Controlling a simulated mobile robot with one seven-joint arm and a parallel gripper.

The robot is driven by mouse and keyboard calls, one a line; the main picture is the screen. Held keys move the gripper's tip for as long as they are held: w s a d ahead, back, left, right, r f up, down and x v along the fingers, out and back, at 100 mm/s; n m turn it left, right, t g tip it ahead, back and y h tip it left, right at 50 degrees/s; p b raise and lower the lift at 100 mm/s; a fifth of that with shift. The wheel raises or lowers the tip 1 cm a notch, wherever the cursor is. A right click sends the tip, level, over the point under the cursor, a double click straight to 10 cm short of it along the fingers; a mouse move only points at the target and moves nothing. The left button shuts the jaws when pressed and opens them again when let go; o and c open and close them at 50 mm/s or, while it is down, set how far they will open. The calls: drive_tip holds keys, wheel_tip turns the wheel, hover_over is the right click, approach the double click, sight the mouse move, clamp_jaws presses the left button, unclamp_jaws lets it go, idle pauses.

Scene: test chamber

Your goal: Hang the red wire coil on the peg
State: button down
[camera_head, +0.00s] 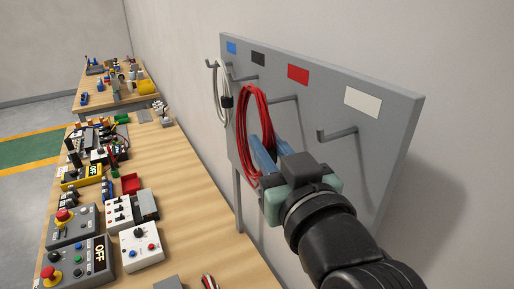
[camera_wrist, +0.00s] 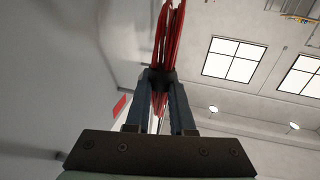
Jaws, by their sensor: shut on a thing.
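My gripper (camera_head: 262,150) is shut on the red wire coil (camera_head: 243,135) and holds it upright in front of the grey board (camera_head: 395,165). In the wrist view the coil (camera_wrist: 170,35) rises from between my blue fingertips (camera_wrist: 160,82), where a dark band shows. A peg (camera_head: 286,98) below the red label (camera_head: 298,74) sticks out close to the coil's right side. Its tip meets the coil's edge in the picture; I cannot tell whether it is inside the loop. Another peg (camera_head: 338,133) below the white label (camera_head: 363,101) is bare.
A white coil (camera_head: 223,90) with a dark tie hangs at the board's left end near a hooked peg (camera_head: 211,64). Blue and black labels mark that end. A wooden bench (camera_head: 185,195) with control boxes and small parts runs along the left below.

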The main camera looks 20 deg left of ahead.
drive_tip(key=shift+w+d+f+b, duration=0.3)
drive_tip(key=shift+w+d+b, duration=0.15)
drive_tip(key=shift+w+d, duration=0.25)
drive_tip(key=shift+w+d+f+b, duration=0.3)
drive_tip(key=shift+w+d+b, duration=0.15)
drive_tip(key=shift+w, duration=0.3)
drive_tip(key=c, duration=0.7)
unclamp_jaws()
drive_tip(key=shift+r, duration=0.1)
drive_tip(key=shift+d, duration=0.1)
